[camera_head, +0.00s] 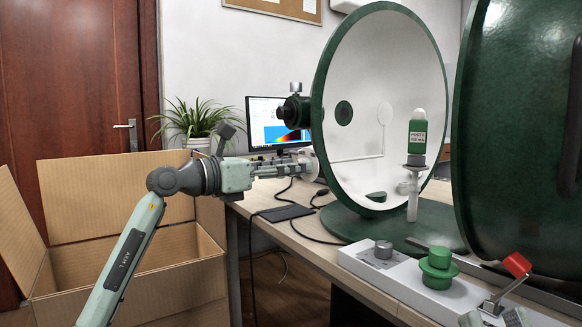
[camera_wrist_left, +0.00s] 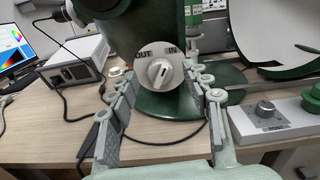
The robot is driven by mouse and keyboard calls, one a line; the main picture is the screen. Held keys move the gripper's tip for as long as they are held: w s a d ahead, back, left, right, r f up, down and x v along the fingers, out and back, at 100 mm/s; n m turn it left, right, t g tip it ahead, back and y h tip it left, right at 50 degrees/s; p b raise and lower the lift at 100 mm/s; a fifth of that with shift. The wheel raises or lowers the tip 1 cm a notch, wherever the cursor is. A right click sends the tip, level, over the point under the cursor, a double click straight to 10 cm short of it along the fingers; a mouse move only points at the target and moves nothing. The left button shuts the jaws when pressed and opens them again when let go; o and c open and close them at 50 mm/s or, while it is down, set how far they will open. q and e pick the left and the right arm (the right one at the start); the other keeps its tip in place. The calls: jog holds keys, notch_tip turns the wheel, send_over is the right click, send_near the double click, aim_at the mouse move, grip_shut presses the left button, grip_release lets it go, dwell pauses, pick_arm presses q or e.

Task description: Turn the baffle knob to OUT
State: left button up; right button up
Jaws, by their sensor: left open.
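The dark mark on the knob leans slightly up and right, toward the IN side. In the head view the plate (camera_head: 309,163) shows nearly edge-on beside the sphere. My left gripper (camera_head: 296,166) points at it from the left. In the wrist view its open fingers (camera_wrist_left: 156,82) stand on either side of the knob; contact is not visible.
A control box with a grey knob (camera_head: 383,250), green button (camera_head: 438,262) and red-tipped lever (camera_head: 516,265) lies in front. A cardboard box (camera_head: 120,272) is at left.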

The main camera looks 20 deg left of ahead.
pick_arm(q)
jog(key=shift+w, duration=0.1)
grip_shut()
dwell(0.3)
pick_arm(e)
jog(key=shift+g, duration=0.3)
